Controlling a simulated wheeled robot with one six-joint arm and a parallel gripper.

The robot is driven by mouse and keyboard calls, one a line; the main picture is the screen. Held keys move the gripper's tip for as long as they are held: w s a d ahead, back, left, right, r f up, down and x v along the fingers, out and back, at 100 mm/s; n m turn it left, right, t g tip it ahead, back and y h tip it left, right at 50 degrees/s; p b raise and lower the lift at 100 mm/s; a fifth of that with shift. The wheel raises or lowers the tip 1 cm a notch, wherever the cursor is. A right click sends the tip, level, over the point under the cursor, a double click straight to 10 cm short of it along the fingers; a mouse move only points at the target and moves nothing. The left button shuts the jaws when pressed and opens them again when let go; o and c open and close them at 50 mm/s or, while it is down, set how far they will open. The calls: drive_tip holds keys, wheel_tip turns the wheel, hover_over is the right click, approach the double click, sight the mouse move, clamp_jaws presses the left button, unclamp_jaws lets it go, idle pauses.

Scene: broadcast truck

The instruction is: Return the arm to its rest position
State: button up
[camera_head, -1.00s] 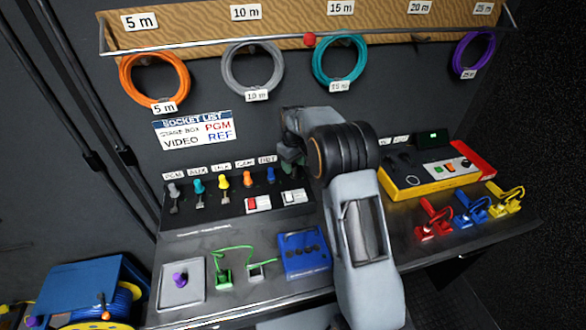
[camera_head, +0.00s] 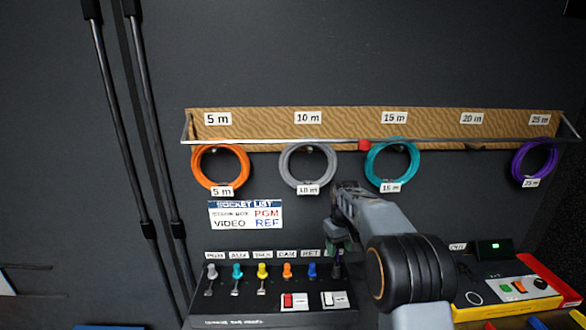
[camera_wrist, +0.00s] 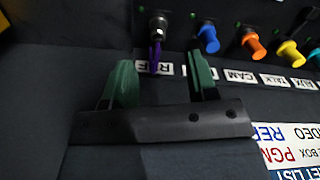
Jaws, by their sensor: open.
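My gripper (camera_wrist: 162,75) is open in the wrist view, its two green fingers spread apart near the socket panel. A purple plug (camera_wrist: 155,52) sits in a metal socket beyond the fingertips, in line with the gap between them. I see no finger touching it. In the head view my gripper (camera_head: 341,247) is small and partly hidden behind my arm, at the right end of the row of coloured plugs. My arm reaches forward from the lower right toward the panel.
The socket panel (camera_head: 270,318) carries blue (camera_head: 312,270), orange (camera_head: 287,270), yellow and teal plugs. Above hangs a cable rack (camera_head: 265,128) with orange, grey, teal and purple coils. A yellow device (camera_head: 500,312) stands at lower right.

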drive_tip(key=s+r+m+t, duration=0.1)
drive_tip(key=s+r+t, duration=0.1)
drive_tip(key=s, duration=1.2)
drive_tip(key=s+r+m+t, duration=0.2)
drive_tip(key=s, duration=1.2)
drive_tip(key=shift+s+a+m, duration=0.25)
drive_tip(key=shift+s+m, duration=0.05)
